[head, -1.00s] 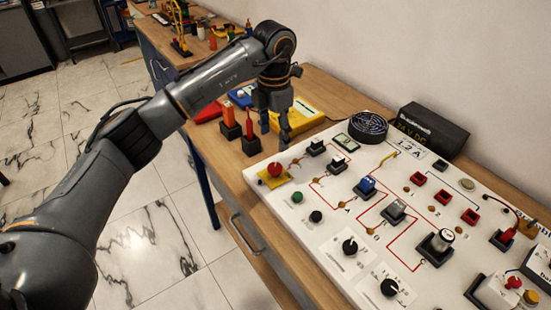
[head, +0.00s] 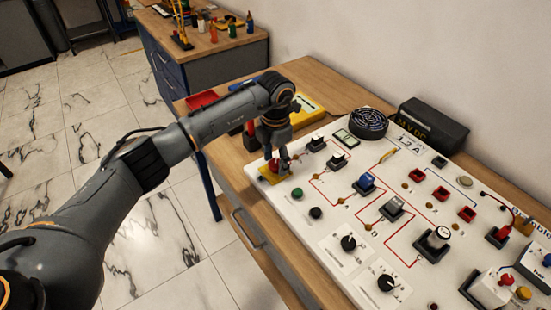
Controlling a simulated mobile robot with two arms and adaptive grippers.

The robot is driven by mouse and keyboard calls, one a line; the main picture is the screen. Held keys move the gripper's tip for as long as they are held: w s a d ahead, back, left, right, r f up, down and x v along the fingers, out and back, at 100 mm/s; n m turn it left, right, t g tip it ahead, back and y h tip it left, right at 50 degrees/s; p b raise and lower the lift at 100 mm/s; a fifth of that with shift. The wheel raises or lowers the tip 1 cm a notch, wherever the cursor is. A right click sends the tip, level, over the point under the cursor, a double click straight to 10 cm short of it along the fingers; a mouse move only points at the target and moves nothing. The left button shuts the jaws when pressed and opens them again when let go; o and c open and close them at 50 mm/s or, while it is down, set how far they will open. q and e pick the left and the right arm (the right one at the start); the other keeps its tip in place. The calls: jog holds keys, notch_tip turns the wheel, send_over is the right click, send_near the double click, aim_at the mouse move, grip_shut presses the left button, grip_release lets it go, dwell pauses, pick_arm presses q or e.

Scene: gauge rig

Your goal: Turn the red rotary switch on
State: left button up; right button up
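The red rotary switch (head: 273,165) is a red knob on a yellow plate (head: 268,178) at the left corner of the white panel. It is partly hidden behind my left gripper's fingers. My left gripper (head: 278,160) points down right at the red knob, its fingers apart with the knob low between or just behind them. I cannot tell whether the fingers touch it. My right gripper is not in view.
The white panel (head: 318,263) carries a green button (head: 297,193), black knobs (head: 348,243), toggle switches and a fan (head: 368,123). A black display box (head: 430,128) stands behind it. A yellow case (head: 306,112) lies on the bench beyond my gripper.

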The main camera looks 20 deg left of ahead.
pick_arm(q)
jog(key=c, duration=0.8)
jog(key=m+b, duration=0.2)
jog(key=b, duration=0.1)
jog(key=shift+f+m, duration=0.15)
jog(key=shift+m, duration=0.15)
jog(key=m+b, duration=0.4)
jog(key=shift+m, duration=0.3)
jog(key=m+b, duration=0.3)
jog(key=m, duration=0.2)
jog(key=m+b, duration=0.1)
jog(key=m, duration=0.3)
jog(key=shift+m, duration=0.7)
jog(key=shift+m+b, duration=0.3)
